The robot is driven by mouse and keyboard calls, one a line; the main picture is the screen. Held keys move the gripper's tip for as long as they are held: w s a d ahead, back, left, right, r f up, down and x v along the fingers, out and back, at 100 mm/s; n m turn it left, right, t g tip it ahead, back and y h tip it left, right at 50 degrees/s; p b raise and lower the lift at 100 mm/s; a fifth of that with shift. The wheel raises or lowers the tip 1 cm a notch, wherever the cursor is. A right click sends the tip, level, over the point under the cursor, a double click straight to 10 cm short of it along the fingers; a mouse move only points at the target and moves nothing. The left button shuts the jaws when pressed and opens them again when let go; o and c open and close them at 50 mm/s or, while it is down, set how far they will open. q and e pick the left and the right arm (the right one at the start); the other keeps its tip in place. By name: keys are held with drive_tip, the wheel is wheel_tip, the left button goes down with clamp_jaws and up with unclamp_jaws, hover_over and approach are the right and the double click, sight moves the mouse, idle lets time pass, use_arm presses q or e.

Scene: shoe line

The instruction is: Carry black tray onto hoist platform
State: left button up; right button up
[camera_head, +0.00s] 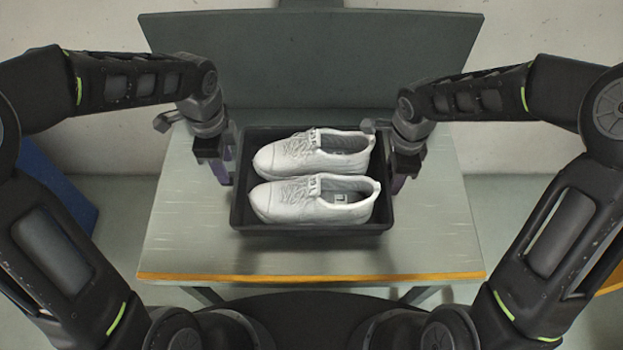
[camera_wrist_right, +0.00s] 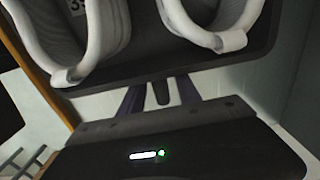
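The black tray (camera_head: 310,230) holds a pair of white shoes (camera_head: 318,200) side by side, toes to the left. It is over the middle of a grey-green table (camera_head: 190,225); I cannot tell whether it rests there or is slightly lifted. My left gripper (camera_head: 222,172) is at the tray's left side and my right gripper (camera_head: 400,172) at its right side. In the right wrist view, the purple fingers (camera_wrist_right: 160,95) stand apart at the tray's end wall (camera_wrist_right: 190,68), with a dark tab between them. Their tips are hidden. Nothing is clearly identifiable as the hoist platform.
The table has an orange front edge (camera_head: 310,277) and a tall dark grey panel (camera_head: 310,55) behind it. A blue object (camera_head: 60,190) stands at the left. Bare tabletop shows on both sides of the tray. Another orange edge (camera_head: 611,282) shows at the lower right.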

use_arm(q)
wheel_tip(320, 180, up, 7)
idle(0.3)
drive_tip(key=shift+r, duration=0.1)
use_arm(e)
wheel_tip(320, 180, up, 12)
idle(0.6)
idle(0.5)
